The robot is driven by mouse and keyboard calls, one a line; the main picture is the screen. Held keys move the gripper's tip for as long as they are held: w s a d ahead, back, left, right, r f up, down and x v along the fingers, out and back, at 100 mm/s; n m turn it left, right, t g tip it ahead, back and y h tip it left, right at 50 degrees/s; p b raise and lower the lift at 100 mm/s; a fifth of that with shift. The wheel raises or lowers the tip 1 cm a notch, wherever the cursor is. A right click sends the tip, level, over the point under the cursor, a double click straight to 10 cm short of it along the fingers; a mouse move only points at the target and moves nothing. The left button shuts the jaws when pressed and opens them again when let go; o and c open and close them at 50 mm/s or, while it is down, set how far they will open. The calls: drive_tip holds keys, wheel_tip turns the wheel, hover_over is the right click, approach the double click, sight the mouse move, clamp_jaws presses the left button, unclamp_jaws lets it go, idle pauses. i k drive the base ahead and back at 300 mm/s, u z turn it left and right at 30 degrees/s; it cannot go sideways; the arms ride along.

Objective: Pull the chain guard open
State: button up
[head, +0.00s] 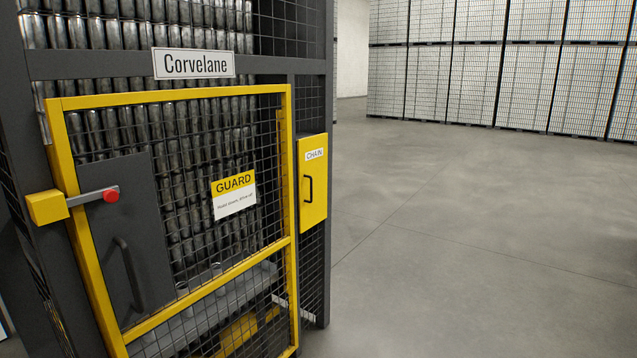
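The chain guard (313,184) is a narrow upright yellow panel with a white CHAIN label (315,154) at its top. It is on the right side of the dark cage and looks closed. A black bar handle (309,189) is on its face, left of the middle. My gripper is not in view.
A yellow-framed mesh gate (180,98) with a GUARD sign (234,194) fills the cage front. A latch arm with a red knob (111,196) and a dark handle (129,272) are at its left. Grey floor (450,220) is clear to the right, with tall can stacks (480,80) behind.

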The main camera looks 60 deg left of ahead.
sight(312, 150)
drive_tip(key=u, duration=0.4)
drive_tip(key=i, duration=1.6)
drive_tip(key=u, duration=1.8)
drive_tip(key=i, duration=1)
drive_tip(key=u, duration=1)
